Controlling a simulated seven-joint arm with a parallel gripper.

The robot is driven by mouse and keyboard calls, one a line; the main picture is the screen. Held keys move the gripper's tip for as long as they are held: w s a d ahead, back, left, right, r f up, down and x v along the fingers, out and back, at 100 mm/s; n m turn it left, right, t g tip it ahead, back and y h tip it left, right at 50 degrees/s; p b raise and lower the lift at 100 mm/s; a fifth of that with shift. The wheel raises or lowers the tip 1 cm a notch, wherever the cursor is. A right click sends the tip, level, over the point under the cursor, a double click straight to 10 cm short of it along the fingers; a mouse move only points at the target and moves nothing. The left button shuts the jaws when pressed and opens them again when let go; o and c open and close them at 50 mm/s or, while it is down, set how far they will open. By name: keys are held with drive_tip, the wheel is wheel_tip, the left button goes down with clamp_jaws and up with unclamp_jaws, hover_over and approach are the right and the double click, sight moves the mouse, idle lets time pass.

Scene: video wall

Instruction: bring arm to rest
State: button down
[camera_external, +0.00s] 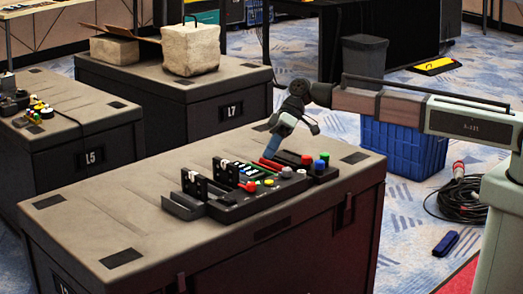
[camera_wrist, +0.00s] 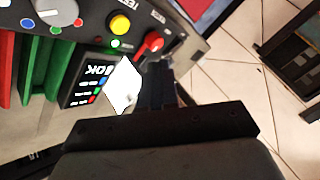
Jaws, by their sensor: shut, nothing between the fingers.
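My gripper (camera_external: 272,148) hangs from my arm over the control panel on the near crate, pointing down and a little left. Its fingers look closed with nothing between them. The black control panel (camera_external: 240,210) carries several coloured knobs and buttons, and the fingertips are close above or beside it; I cannot tell if they touch. In the wrist view, my gripper (camera_wrist: 165,85) is dark and shut at the middle. A small screen (camera_wrist: 93,85), a yellow button (camera_wrist: 120,25), a red knob (camera_wrist: 150,43) and a white dial (camera_wrist: 56,10) show near it.
The near crate top (camera_external: 110,205) is bare at left. Crate L7 (camera_external: 130,88) bears a stone-like block (camera_external: 191,50); crate L5 (camera_external: 85,145) bears another panel. A blue basket (camera_external: 400,148) and coiled cable (camera_external: 460,200) are on the floor at right.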

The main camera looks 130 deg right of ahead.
drive_tip(key=w+a+f+g+y, duration=0.15)
drive_tip(key=w+a+f, duration=0.25)
drive_tip(key=a+f, duration=0.45)
drive_tip(key=w+a+f+g+y, duration=0.1)
drive_tip(key=w+a+f+g, duration=0.1)
drive_tip(key=w+a+f, duration=0.45)
drive_tip(key=a+f+n+g, duration=0.1)
drive_tip(key=a+f, duration=0.4)
drive_tip(key=a, duration=0.3)
drive_tip(key=s+a+f+n+g+y, duration=0.1)
drive_tip(key=a+f+g, duration=0.1)
drive_tip(key=a+f, duration=0.5)
drive_tip(key=a+f+g, duration=0.1)
drive_tip(key=a+f, duration=0.2)
drive_tip(key=a, duration=0.7)
drive_tip(key=s+a+f+n+g+h, duration=0.1)
drive_tip(key=s+a+f+n+g, duration=0.15)
drive_tip(key=s+a+f, duration=0.6)
drive_tip(key=s+a+f+n+g+h, duration=0.1)
drive_tip(key=s+a+f+g, duration=0.3)
drive_tip(key=s+a, duration=0.9)
drive_tip(key=s+a+f+n+g+h, duration=0.1)
drive_tip(key=s+a+n+g+h, duration=0.1)
drive_tip(key=s+a, duration=0.4)
drive_tip(key=shift+s+a+f, duration=0.15)
drive_tip(key=shift+s, duration=0.35)
drive_tip(key=shift+h, duration=0.25)
